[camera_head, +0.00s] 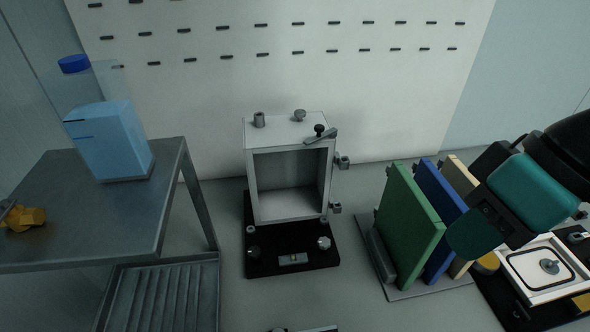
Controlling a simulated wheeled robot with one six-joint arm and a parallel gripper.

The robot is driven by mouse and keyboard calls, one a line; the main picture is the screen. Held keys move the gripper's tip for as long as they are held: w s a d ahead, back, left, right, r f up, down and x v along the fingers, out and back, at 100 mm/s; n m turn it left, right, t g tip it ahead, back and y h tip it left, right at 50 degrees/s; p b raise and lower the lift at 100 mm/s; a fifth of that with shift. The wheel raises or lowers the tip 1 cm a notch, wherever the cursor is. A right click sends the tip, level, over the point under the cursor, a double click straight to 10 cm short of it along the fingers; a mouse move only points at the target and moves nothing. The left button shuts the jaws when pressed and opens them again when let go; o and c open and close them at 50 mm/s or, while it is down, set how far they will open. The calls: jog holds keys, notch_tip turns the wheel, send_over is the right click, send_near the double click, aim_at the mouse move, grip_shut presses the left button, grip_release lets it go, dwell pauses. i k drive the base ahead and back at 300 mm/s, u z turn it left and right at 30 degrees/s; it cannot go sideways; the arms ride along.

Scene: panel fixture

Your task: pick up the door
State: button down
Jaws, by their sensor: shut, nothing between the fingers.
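What looks like the door is a white framed panel (540,268) with a black seal line and a grey knob. My arm, black and teal, comes in from the upper right, over the panels and close to the door in the picture. I cannot make out my gripper's fingers.
A green panel (408,225), a blue panel (440,210) and a tan panel (460,180) stand in a rack left of the door. A metal table (95,225) with a blue-capped container (108,140) stands at the left. A pegboard (290,80) is behind.

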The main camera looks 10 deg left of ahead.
aim_at(409, 227)
jog(key=u, duration=1.8)
jog(key=k, duration=0.85)
jog(key=z, duration=1.3)
jog(key=i, duration=0.5)
